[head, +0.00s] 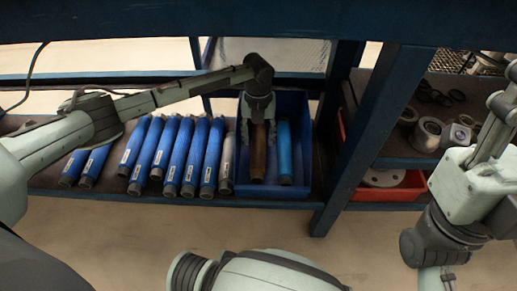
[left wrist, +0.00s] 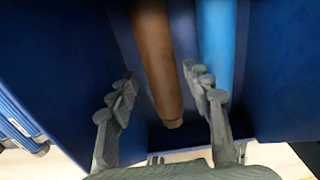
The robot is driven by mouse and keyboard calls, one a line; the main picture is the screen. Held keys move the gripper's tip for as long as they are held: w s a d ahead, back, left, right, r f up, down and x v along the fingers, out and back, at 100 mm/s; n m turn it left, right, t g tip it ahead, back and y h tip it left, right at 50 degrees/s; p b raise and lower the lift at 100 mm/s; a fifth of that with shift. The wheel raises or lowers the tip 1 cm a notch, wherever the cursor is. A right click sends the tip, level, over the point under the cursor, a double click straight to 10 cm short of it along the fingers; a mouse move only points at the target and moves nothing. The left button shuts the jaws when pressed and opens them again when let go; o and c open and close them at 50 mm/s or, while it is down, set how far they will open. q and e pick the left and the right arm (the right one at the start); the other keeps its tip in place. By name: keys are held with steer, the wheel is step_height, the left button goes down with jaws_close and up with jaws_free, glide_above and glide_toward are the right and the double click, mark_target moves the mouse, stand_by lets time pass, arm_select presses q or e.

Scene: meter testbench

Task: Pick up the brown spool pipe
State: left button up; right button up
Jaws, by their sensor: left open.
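The brown spool pipe (head: 258,157) lies in a blue bin (head: 305,180) on the shelf, beside a bright blue pipe (head: 284,155). My left gripper (head: 258,120) is over the far part of the brown pipe and hides its far end. In the left wrist view, the brown pipe (left wrist: 158,60) runs between the two spread fingers of my left gripper (left wrist: 160,82), with gaps showing beside it. The bright blue pipe (left wrist: 216,45) is to the right, partly behind the right finger. My right gripper is out of view.
Several blue pipes (head: 172,150) and a grey one (head: 227,165) lie left of the bin. A dark blue frame post (head: 375,110) stands to its right. A red bin (head: 390,188) and metal rings (head: 428,133) are further right. A blue beam (head: 250,20) crosses above.

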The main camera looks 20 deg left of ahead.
mark_target(259, 144)
arm_select(q)
step_height(259, 144, down, 4)
steer(key=shift+f+b, duration=0.25)
steer(key=shift+b, duration=0.45)
steer(key=shift+r, duration=0.15)
jaws_close()
